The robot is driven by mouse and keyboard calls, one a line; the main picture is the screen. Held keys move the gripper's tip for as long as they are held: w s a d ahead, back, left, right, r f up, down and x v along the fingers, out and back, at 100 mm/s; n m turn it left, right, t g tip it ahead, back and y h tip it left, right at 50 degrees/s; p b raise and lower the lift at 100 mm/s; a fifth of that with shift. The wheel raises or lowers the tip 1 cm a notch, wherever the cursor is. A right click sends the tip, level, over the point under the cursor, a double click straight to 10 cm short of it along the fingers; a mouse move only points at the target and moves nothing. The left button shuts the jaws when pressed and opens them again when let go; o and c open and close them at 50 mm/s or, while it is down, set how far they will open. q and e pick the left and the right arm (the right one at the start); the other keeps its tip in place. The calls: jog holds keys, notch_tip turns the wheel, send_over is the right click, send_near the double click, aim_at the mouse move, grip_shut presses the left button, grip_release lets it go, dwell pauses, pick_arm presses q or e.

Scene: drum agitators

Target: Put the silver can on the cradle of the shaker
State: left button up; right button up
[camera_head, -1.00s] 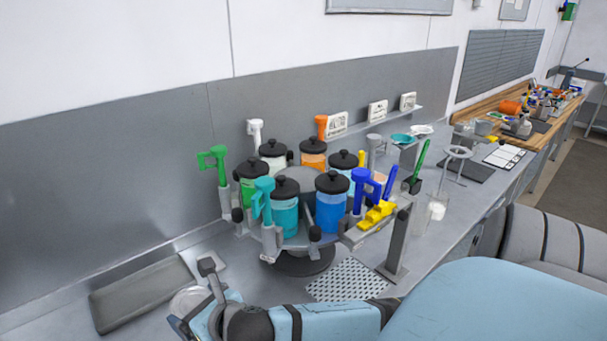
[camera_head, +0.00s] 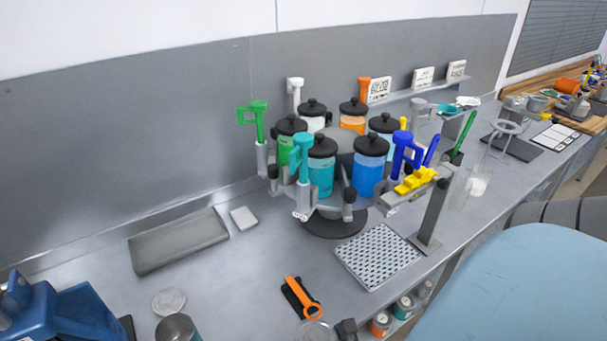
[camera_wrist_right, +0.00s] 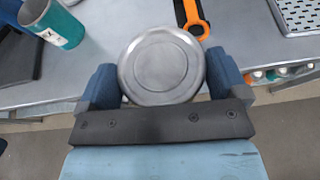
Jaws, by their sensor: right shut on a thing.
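The silver can (camera_wrist_right: 160,62) is seen from its round metal end in the right wrist view, between the blue fingers of my right gripper (camera_wrist_right: 157,84). The gripper is shut on it. In the head view, a round silver end (camera_head: 315,331) at the bottom edge appears to be this can, with a dark fingertip (camera_head: 346,327) beside it. A blue machine (camera_head: 60,312), possibly the shaker, is cut off at the bottom left. It is partly visible in the wrist view (camera_wrist_right: 15,65). Its cradle cannot be made out. My left gripper is not in view.
A teal-and-silver can (camera_wrist_right: 60,22) stands left of my gripper. An orange tool (camera_head: 303,297) lies just behind the held can. A clear round dish (camera_head: 169,301), grey slab (camera_head: 180,240) and perforated plate (camera_head: 378,255) are on the bench. A carousel of coloured jars (camera_head: 368,168) stands behind.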

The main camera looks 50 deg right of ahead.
jog(key=s+r+p, duration=0.1)
jog(key=s+r, duration=0.1)
jog(key=s, duration=0.9)
pick_arm(q)
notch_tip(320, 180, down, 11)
jog(key=b, duration=1.3)
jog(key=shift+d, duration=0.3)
pick_arm(e)
jog(key=w+d+f, duration=0.1)
jog(key=w+d, duration=0.3)
jog(key=w, duration=1)
jog(key=w+d+f, duration=0.1)
jog(key=w+d, duration=0.4)
jog(key=w, duration=0.9)
jog(key=w+d+f, duration=0.1)
jog(key=w+d, duration=0.4)
jog(key=w, duration=0.9)
jog(key=shift+d+f+h, duration=0.15)
jog(key=shift+f+h, duration=0.2)
jog(key=shift+h, duration=0.05)
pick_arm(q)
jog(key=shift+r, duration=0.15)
pick_arm(e)
jog(key=shift+w, duration=0.1)
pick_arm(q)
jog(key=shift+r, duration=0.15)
pick_arm(e)
jog(key=o, duration=1.3)
jog(key=shift+f, duration=0.1)
jog(key=shift+o, duration=0.2)
